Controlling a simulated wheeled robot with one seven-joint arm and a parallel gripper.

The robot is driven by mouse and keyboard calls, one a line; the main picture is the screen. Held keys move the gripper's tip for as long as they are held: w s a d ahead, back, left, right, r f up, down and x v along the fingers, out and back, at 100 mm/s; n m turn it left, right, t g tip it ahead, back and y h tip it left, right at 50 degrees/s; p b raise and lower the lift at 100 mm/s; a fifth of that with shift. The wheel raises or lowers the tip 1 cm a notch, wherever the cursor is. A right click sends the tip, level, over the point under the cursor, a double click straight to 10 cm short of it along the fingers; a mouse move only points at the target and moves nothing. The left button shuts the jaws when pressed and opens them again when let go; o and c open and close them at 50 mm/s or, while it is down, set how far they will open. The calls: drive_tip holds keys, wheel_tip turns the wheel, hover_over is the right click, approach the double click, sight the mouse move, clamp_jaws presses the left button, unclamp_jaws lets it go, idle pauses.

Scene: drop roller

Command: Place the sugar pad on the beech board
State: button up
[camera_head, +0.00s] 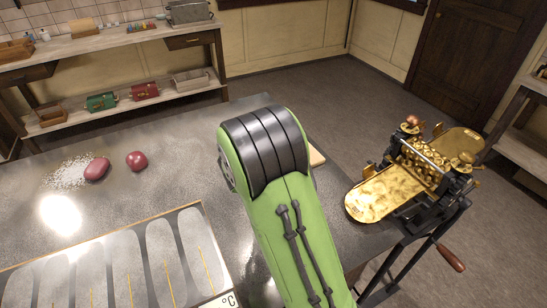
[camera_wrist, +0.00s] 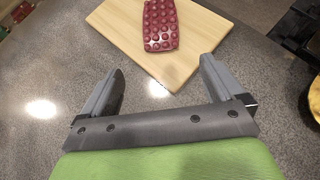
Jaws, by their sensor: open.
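A dark red pad covered in rows of round bumps, the sugar pad (camera_wrist: 161,26), lies on the pale wooden beech board (camera_wrist: 122,34) at the top of the wrist view. The whole visible pad rests within the board, its near end close to the board's near corner. My gripper (camera_wrist: 161,66) is open and empty, its two fingers apart, on the near side of the board and clear of the pad. In the head view my green arm hides the pad and my gripper; only a sliver of the board (camera_head: 317,157) shows.
A brass drop roller machine (camera_head: 423,165) with a crank stands at the table's right edge. Two dark red lumps (camera_head: 97,169) (camera_head: 137,161) and white granules (camera_head: 66,174) are at the left. The grey table between is clear.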

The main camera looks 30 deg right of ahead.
drive_tip(key=s+a+r+m+g+y, duration=0.1)
drive_tip(key=s+a+r+m+y, duration=0.1)
drive_tip(key=s+a+r+m, duration=0.45)
drive_tip(key=s+a+r+m+y, duration=0.3)
drive_tip(key=s+r+m, duration=0.1)
drive_tip(key=s+m, duration=0.5)
drive_tip(key=s+a+m+y, duration=0.1)
drive_tip(key=s+a+m, duration=0.2)
drive_tip(key=s+m, duration=0.3)
drive_tip(key=s+a+m+g+y, duration=0.1)
drive_tip(key=s+a+m, duration=0.2)
drive_tip(key=s+m, duration=0.3)
drive_tip(key=shift+s+a+r+y, duration=0.3)
drive_tip(key=shift+s+r, duration=0.15)
drive_tip(key=shift+s, duration=0.75)
